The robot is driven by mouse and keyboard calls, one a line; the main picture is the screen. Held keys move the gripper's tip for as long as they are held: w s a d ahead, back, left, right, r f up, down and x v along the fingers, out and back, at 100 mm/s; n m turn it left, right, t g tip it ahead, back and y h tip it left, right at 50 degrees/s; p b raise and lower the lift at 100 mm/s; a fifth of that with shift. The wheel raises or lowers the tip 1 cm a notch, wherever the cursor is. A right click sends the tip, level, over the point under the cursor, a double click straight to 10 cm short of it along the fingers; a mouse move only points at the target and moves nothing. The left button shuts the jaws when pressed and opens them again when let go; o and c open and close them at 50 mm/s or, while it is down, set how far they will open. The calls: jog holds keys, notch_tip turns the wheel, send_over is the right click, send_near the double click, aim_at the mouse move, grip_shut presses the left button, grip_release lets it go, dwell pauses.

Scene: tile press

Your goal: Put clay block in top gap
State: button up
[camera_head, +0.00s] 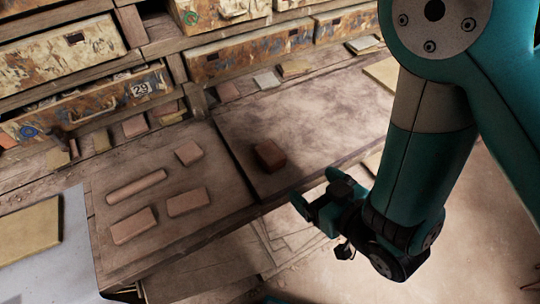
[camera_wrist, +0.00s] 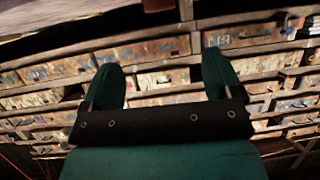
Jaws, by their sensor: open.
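In the head view several reddish clay blocks lie on the wooden bench. A darker clay block (camera_head: 269,155) sits alone on the right board. On the left board lie a small block (camera_head: 188,153), a long rounded bar (camera_head: 136,187), and two flat blocks, one in the middle (camera_head: 187,201) and one at the front (camera_head: 134,226). My gripper (camera_head: 318,198) is at the bench's front edge, right of and nearer than the dark block, apart from it. In the wrist view my gripper (camera_wrist: 168,80) has its two teal fingers spread with nothing between them. I cannot tell which opening is the top gap.
Worn drawers (camera_head: 88,103) line the back, one marked 29. Several small tiles (camera_head: 267,80) lie along the back of the bench. A yellowish slab (camera_head: 28,230) lies on a pale surface at left. The right board is mostly clear around the dark block.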

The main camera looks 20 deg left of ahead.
aim_at(275, 158)
jog(key=p+x, duration=0.1)
jog(key=x, duration=1)
jog(key=shift+w+a+r, duration=0.1)
jog(key=shift+w+a, duration=0.05)
jog(key=shift+w, duration=0.05)
jog(key=shift+p+x, duration=1.3)
jog(key=shift+x, duration=1.6)
jog(key=shift+f, duration=0.2)
jog(key=shift+c, duration=0.4)
jog(key=c, duration=1.1)
jog(key=shift+r, duration=0.1)
jog(key=shift+c, duration=0.2)
